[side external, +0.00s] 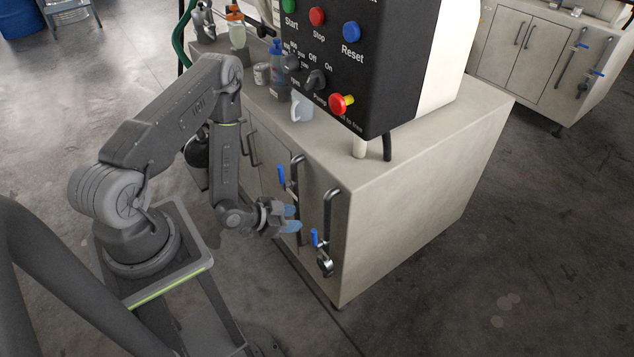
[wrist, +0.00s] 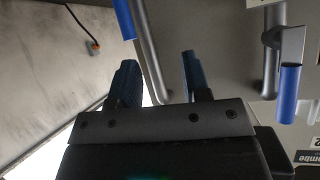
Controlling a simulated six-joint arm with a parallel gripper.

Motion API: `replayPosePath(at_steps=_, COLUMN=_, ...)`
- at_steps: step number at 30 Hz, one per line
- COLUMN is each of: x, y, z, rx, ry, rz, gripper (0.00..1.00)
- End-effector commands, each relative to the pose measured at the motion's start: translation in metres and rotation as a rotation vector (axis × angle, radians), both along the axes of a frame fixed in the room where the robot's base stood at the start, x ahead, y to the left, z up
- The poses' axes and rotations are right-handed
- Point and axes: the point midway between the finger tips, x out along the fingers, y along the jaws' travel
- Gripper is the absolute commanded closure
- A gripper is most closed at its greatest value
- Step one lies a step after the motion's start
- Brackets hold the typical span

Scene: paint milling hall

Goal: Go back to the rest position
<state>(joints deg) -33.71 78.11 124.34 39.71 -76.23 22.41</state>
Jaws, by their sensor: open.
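My gripper (side external: 291,219) is open and empty in front of the cabinet (side external: 425,185), low by its front face. In the wrist view my gripper's two blue fingertips (wrist: 158,75) stand apart with nothing between them. A blue valve handle (side external: 281,175) and a grey vertical pipe are just above and behind my gripper in the side view. In the wrist view a grey pipe (wrist: 148,55) passes behind the fingers. I cannot tell whether the fingers touch it.
The floor (side external: 480,290) at the right is clear.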

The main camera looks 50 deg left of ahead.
Motion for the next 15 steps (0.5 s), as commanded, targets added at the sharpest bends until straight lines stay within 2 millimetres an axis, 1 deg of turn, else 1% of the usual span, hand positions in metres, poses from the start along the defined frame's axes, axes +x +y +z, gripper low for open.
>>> replayPosePath(at_steps=1, x=0.016, y=0.007, z=0.016, rx=0.044, ry=0.018, rz=-0.013, gripper=0.57)
replayPosePath(at_steps=5, x=0.044, y=0.019, z=0.050, rx=0.127, ry=0.093, rz=-0.014, gripper=0.57)
replayPosePath(at_steps=6, x=0.051, y=0.022, z=0.062, rx=0.149, ry=0.115, rz=-0.008, gripper=0.57)
replayPosePath(at_steps=8, x=0.061, y=0.025, z=0.081, rx=0.181, ry=0.145, rz=0.003, gripper=0.57)
replayPosePath(at_steps=11, x=0.073, y=0.028, z=0.115, rx=0.224, ry=0.191, rz=0.030, gripper=0.57)
replayPosePath(at_steps=12, x=0.076, y=0.028, z=0.130, rx=0.238, ry=0.208, rz=0.044, gripper=0.57)
replayPosePath(at_steps=14, x=0.079, y=0.027, z=0.152, rx=0.254, ry=0.232, rz=0.067, gripper=0.57)
replayPosePath(at_steps=15, x=0.080, y=0.026, z=0.167, rx=0.262, ry=0.247, rz=0.082, gripper=0.57)
